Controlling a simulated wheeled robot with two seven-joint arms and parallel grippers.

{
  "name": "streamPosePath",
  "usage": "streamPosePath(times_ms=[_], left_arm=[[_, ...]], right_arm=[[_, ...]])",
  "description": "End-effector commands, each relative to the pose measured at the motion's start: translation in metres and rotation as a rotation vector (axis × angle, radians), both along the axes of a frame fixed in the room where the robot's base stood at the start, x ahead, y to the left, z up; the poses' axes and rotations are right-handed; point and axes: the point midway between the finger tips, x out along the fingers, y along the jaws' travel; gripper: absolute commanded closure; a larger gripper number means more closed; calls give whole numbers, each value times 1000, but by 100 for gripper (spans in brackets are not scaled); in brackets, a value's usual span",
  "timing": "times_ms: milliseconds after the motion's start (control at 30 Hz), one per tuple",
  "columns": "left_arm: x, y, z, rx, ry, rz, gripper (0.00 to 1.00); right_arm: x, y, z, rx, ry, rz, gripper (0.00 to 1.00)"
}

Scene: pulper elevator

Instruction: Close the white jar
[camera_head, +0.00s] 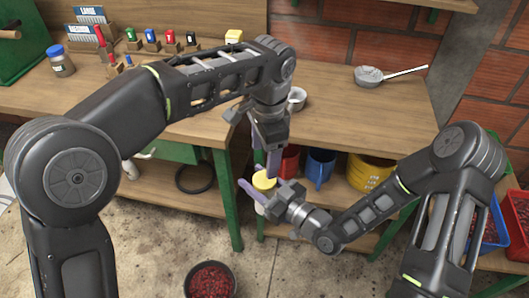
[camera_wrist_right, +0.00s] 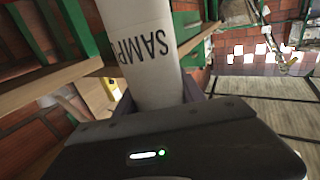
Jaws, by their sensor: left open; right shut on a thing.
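The white jar (camera_head: 262,208) is held in my right gripper (camera_head: 264,190), with a yellow lid (camera_head: 263,181) at its top. In the right wrist view the jar (camera_wrist_right: 152,48) shows as a white cylinder printed with "SAMP", between the fingers; its top is out of frame there. My left gripper (camera_head: 267,160) points down just above the lid, with its fingers apart. One left finger overlaps the lid in the picture, and I cannot tell whether it touches. Whether the lid sits fully down on the jar is too small to tell.
A wooden workbench (camera_head: 345,110) stands behind, with a metal strainer (camera_head: 370,76) and a small metal cup (camera_head: 297,98). A blue-lidded jar (camera_head: 60,62) stands at its left. Below are a blue bucket (camera_head: 319,168), a yellow bucket (camera_head: 368,172) and a bucket of red cherries (camera_head: 211,279).

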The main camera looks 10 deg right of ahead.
Motion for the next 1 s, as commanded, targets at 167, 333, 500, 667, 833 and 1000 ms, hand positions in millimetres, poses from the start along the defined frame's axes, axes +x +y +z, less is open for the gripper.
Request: streamPosePath(times_ms=[167,333,500,667,833,1000], left_arm=[[3,4,0,-27,-2,490,29],[2,3,-1,-45,4,919,29],[0,0,-1,-53,5,1222,29],[0,1,-1,-55,0,1359,29],[0,1,-1,-55,0,1387,29],[0,1,-1,-55,0,1385,29]], right_arm=[[0,0,0,1,-1,0,100],[0,0,0,1,-1,0,100],[0,0,0,1,-1,0,100],[0,0,0,1,-1,0,100],[0,0,0,1,-1,0,100],[0,0,0,1,-1,0,100]])
